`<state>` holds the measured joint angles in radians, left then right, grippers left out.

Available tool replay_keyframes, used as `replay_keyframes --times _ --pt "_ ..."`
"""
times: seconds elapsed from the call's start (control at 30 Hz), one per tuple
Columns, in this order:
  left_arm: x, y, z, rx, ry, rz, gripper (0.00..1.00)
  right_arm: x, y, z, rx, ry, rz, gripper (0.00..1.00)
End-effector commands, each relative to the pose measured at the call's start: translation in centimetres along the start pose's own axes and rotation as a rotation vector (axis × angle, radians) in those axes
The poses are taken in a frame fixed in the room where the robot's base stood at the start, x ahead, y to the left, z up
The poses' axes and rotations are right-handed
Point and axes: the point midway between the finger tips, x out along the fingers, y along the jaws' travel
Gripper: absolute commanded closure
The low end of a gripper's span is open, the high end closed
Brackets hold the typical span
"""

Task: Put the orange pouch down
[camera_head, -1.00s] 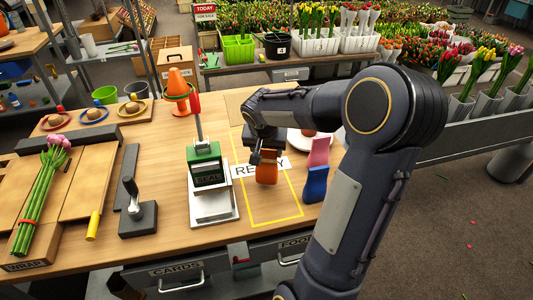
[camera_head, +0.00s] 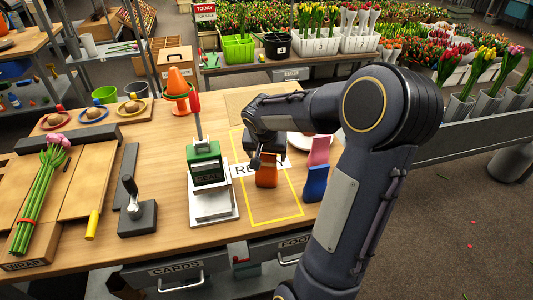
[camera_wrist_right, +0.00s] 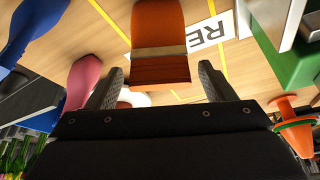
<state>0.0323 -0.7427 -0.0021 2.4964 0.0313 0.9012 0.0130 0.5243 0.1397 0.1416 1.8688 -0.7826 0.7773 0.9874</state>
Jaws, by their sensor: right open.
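The orange pouch (camera_head: 266,174) stands upright inside the yellow-outlined rectangle (camera_head: 300,197) on the wooden table, partly over the white ready label (camera_head: 244,169). It also shows in the right wrist view (camera_wrist_right: 160,42), with a tan band across it. My right gripper (camera_head: 257,162) is just above and behind the pouch. In the right wrist view its fingers (camera_wrist_right: 160,84) are spread wide on either side, apart from the pouch. A pink pouch (camera_head: 319,151) and a blue pouch (camera_head: 315,184) stand to the right. My left gripper is not in view.
A green-headed seal press (camera_head: 205,165) on a white base stands left of the rectangle. An orange cone (camera_head: 178,82) stands behind it. A white plate (camera_head: 298,141) sits behind the pouches.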

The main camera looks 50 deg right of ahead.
Motion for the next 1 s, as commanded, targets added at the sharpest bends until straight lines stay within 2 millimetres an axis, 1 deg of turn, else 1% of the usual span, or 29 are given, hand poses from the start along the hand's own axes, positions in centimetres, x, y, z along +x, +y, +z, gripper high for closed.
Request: replay_keyframes --times 0.1,0.17,0.27,0.5,0.6,0.73,0.9,0.97,1.0 --pt "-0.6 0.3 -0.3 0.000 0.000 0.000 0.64 -0.6 0.0 -0.2 0.000 0.000 0.000 0.24" --pt "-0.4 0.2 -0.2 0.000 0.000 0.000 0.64 -1.2 -0.1 -0.2 0.001 0.003 -0.001 0.24" --pt "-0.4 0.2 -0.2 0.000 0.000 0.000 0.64 -3.2 -0.1 -0.2 0.000 0.005 -0.002 0.24" --pt "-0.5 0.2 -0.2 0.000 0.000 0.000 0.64 -8.5 -0.1 -0.2 0.001 0.005 -0.003 0.24" --pt "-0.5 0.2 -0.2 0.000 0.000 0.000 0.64 -10.2 -0.1 -0.2 0.000 0.004 -0.003 0.24" --pt "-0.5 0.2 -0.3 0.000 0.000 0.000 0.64 -11.6 -0.1 -0.1 -0.001 0.002 -0.002 0.24" --pt "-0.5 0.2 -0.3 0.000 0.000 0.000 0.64 -12.4 0.0 0.0 -0.003 0.000 -0.003 0.24" --pt "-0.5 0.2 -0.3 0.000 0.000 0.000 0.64 -12.7 0.0 0.7 -0.022 -0.007 -0.017 0.24" --pt "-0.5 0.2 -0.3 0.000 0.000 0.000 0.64 -13.1 -0.1 1.7 -0.050 -0.016 -0.039 0.24"
